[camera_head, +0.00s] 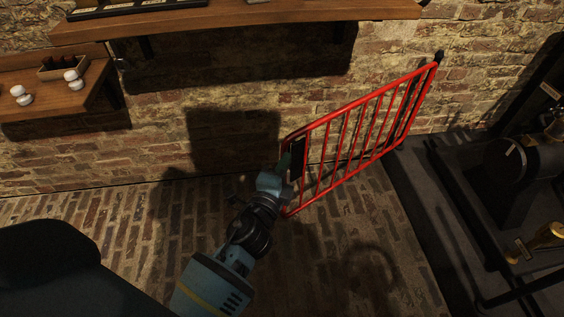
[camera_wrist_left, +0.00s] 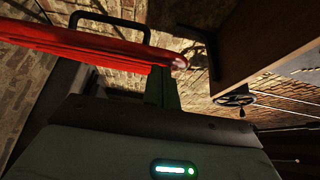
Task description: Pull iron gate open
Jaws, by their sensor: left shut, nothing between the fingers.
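A red barred iron gate (camera_head: 345,130) stands at an angle to the brick wall, its far end by a dark post at the right. A black plate (camera_head: 297,158) sits on its near end. My left gripper (camera_head: 284,163) is at that near end, beside the plate. In the left wrist view the gate's red bar (camera_wrist_left: 110,48) crosses just beyond my shut, empty fingers (camera_wrist_left: 162,88); I cannot tell whether they touch it. A black handle (camera_wrist_left: 110,22) shows behind the bar. My right gripper is not in view.
A wooden shelf (camera_head: 235,17) runs along the wall above. A lower wooden shelf (camera_head: 45,92) at the left holds white jars and a small box. Dark machinery (camera_head: 515,175) stands on a dark platform at the right. The brick floor (camera_head: 120,225) left of the gate is clear.

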